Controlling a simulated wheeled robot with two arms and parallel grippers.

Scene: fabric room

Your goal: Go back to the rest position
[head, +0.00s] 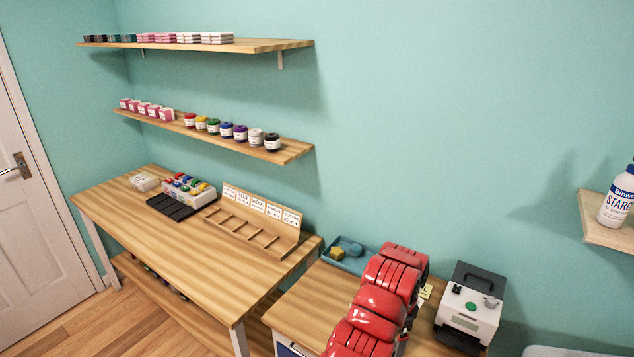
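Neither of my grippers shows in the head view. A red, segmented shape, which looks like part of one of my arms, rises from the bottom edge right of the middle. It stands in front of the right-hand wooden table (315,304) and hides part of it. No fingertips show on it, and I cannot tell which arm it is. Whether either gripper holds something is hidden.
A long wooden table (150,237) bears a wooden rack (252,222) and a box of coloured items (188,190). Near the red shape are a blue tray (330,262) and a white-and-black machine (468,307). Shelves hang above; a starch bottle (617,200) stands right.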

